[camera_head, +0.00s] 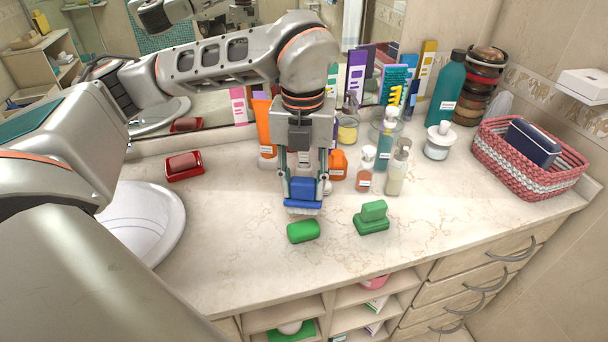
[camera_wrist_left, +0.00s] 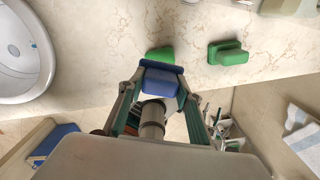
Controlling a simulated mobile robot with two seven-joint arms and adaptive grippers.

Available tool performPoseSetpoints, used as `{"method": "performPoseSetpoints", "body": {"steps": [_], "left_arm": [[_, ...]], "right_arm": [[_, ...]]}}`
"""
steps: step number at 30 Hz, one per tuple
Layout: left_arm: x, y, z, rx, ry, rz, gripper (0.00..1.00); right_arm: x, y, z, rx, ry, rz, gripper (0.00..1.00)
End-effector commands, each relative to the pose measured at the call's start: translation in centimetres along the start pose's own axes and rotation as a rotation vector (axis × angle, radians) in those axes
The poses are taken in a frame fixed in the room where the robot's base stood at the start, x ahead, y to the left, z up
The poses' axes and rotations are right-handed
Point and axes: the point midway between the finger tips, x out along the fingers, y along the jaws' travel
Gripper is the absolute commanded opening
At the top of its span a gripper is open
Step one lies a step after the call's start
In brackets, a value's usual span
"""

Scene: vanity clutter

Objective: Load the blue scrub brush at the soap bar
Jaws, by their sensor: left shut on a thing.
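The blue scrub brush (camera_head: 303,188) is between the fingers of my left gripper (camera_head: 303,178), which is shut on it. Its pale bristles point down toward the counter. A green soap bar (camera_head: 303,231) lies on the counter just in front of the brush; whether they touch I cannot tell. In the left wrist view, the brush (camera_wrist_left: 160,82) partly covers the soap bar (camera_wrist_left: 160,53). My right gripper is not clearly in view.
A red soap dish (camera_head: 184,166) and a white sink (camera_head: 140,222) are at the left. Pump bottles (camera_head: 397,168), a white jar (camera_head: 439,141) and a pink basket (camera_head: 530,185) stand behind and right. The marble counter (camera_head: 460,225) is clear at front right.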

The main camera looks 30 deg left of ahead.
Motion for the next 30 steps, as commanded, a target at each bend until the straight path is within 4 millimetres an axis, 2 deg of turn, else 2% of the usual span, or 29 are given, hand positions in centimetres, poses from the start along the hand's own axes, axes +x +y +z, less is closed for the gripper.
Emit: {"method": "performPoseSetpoints", "body": {"steps": [13, 23, 30], "left_arm": [[4.2, 0.0, 0.0, 0.0, 0.0, 0.001, 0.17], [4.7, 0.0, 0.0, 0.0, 0.0, 0.0, 0.17], [4.7, 0.0, 0.0, 0.0, 0.0, 0.0, 0.17]], "right_arm": [[0.4, -0.7, -0.1, 0.004, 0.013, -0.01, 0.51], [0.4, -0.4, -1.4, -0.009, 0.041, -0.012, 0.51], [0.4, -0.5, -1.3, -0.009, 0.038, -0.013, 0.51]]}}
